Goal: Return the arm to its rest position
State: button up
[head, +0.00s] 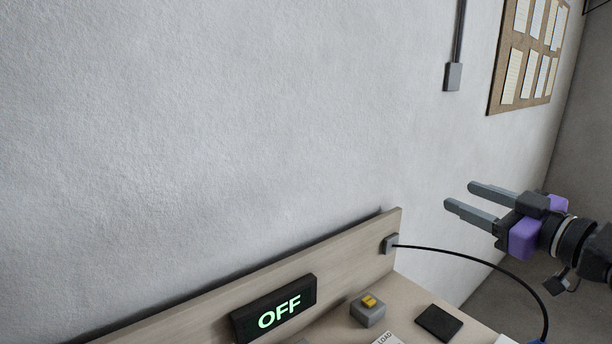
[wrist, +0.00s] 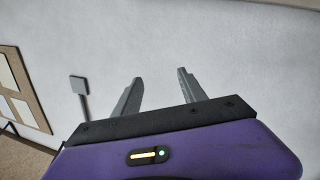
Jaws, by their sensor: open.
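My gripper (head: 457,196) is at the right of the head view, raised above the right end of the bench and in front of the white wall. It has two grey fingers, a black mount and a purple body. The fingers point left and stand apart, with nothing between them. In the wrist view, the fingers of my gripper (wrist: 160,88) show against bare wall, apart and empty.
Below is a wooden bench with a backboard (head: 350,250), an "OFF" display (head: 275,309), a grey box with a yellow switch (head: 369,309), a black pad (head: 439,321) and a black cable (head: 480,260). A noticeboard (head: 527,55) and a wall box (head: 453,77) are on the wall.

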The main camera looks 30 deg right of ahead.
jog(key=a+r+m+t+h, duration=0.5)
jog(key=r+m+t+h, duration=0.15)
jog(key=r, duration=0.45)
jog(key=s+a+f+m+g+h, duration=0.1)
jog(key=s+a+f+m+g, duration=0.1)
jog(key=a+f, duration=0.45)
jog(key=s+a+f+m+g+h, duration=0.1)
jog(key=s+a+f+m+g, duration=0.15)
jog(key=f, duration=0.75)
jog(key=s+a+f+m+g+h, duration=0.1)
jog(key=s+a+f+m, duration=0.15)
jog(key=a+f, duration=0.4)
jog(key=s+a+f+n+g+y, duration=0.1)
jog(key=s+a+f+n+y, duration=0.2)
jog(key=s+f, duration=0.2)
jog(key=s+a+f+n+g+y, duration=0.1)
jog(key=s+a+f+n+y, duration=0.3)
jog(key=s+f, duration=0.2)
jog(key=s+a+f+n+g+y, duration=0.1)
jog(key=s+a+f+n+y, duration=0.3)
jog(key=s+f, duration=0.1)
jog(key=shift+s+a+f, duration=0.2)
jog(key=shift+s+f, duration=0.1)
jog(key=shift+f, duration=0.35)
jog(key=shift+s+a+f+n+g+y, duration=0.1)
jog(key=shift+a+n+g+y, duration=0.2)
jog(key=shift+a+y, duration=0.15)
